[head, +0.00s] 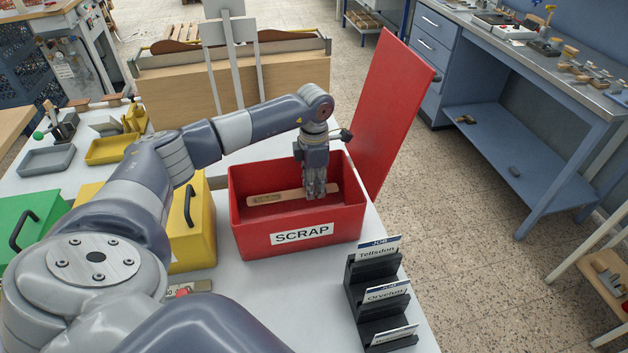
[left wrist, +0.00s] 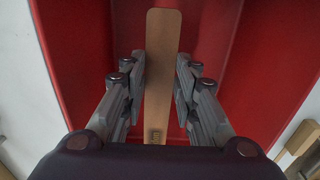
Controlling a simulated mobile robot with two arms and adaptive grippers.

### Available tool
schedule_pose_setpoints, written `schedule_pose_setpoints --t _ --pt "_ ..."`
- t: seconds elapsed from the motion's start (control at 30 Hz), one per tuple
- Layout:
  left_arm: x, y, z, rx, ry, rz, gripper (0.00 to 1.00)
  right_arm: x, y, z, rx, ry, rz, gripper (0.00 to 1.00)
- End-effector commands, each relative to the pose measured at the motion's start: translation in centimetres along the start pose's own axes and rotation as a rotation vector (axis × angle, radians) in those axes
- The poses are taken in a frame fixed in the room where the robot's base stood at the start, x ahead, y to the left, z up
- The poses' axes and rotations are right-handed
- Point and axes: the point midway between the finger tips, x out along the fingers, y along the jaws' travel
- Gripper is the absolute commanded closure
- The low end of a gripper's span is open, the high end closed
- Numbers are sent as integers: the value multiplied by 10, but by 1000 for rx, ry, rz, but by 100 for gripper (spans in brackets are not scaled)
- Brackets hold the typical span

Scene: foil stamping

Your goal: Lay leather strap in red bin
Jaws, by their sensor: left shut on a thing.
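The leather strap (head: 275,197) is a long, flat tan piece with rounded ends and a small dark stamp near one end. It lies level inside the walls of the open red bin (head: 251,243), which is labelled SCRAP. My left gripper (head: 316,193) reaches down into the bin from above and is shut on the strap toward its right part. In the left wrist view the strap (left wrist: 161,40) runs between the two fingers, over the bin's red inside (left wrist: 95,40). Whether the strap touches the bin floor I cannot tell. My right gripper is not in view.
The bin's red lid (head: 396,110) stands open at the back right. A yellow bin (head: 200,225) and a green bin (head: 25,220) stand to the left. A black card holder (head: 365,300) stands at the front right. A blue workbench (head: 520,130) is across the floor.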

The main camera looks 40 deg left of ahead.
Motion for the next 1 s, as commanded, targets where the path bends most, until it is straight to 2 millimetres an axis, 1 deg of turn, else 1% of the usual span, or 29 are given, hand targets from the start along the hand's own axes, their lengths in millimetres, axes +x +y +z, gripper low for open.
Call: schedule_pose_setpoints --t 0.03,0.1,0.3,0.4,0.6,0.9,0.93,0.97,1.0 --pt "12 0 0 0 0 0 85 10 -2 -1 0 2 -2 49" --pt "20 0 0 0 0 0 85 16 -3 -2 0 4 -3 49" --pt "41 0 0 0 0 0 85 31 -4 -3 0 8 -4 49" --pt "48 0 0 0 0 0 85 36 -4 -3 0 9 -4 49" --pt "54 0 0 0 -1 0 85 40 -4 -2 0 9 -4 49" --pt "55 0 0 0 -1 0 85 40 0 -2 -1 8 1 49" --pt "55 0 0 0 -1 0 68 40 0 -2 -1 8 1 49" --pt "55 0 0 0 -1 0 61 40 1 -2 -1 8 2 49" --pt "55 0 0 0 -1 0 52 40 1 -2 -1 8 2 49"
